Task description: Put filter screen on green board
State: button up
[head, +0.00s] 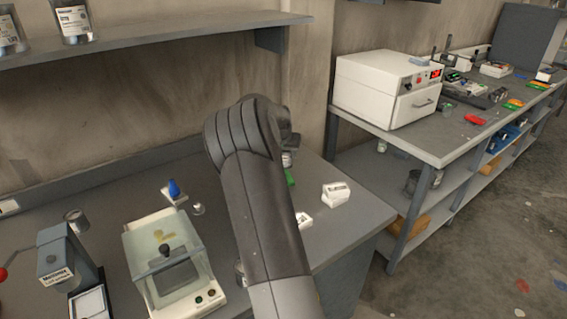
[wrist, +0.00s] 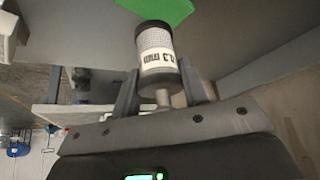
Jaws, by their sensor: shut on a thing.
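The filter screen (wrist: 156,50) is a small mesh cylinder with dark end rims, a metal stub and a white label reading about 0.3 mm. In the wrist view my gripper (wrist: 160,72) is shut on it, one finger on each side. The green board (wrist: 160,8) shows at the top edge of the wrist view, just beyond the screen's far end. I cannot tell whether they touch. In the head view only a sliver of the green board (head: 290,177) shows on the bench beside my arm, which hides most of my gripper. The screen appears partly there too (head: 287,159).
On the bench, white boxes (head: 336,193) stand right of my arm. A clear-lidded device (head: 170,262), a small blue-topped item (head: 174,189) and a grey press (head: 66,262) stand left. A shelf (head: 150,40) overhangs the bench. A white oven (head: 388,88) stands on another table.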

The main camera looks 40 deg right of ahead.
jog(key=shift+w+a+f, duration=0.25)
jog(key=shift+w+f, duration=0.15)
jog(key=shift+w, duration=0.1)
jog(key=shift+f, duration=1.95)
jog(key=shift+f, duration=0.15)
jog(key=o, duration=1.1)
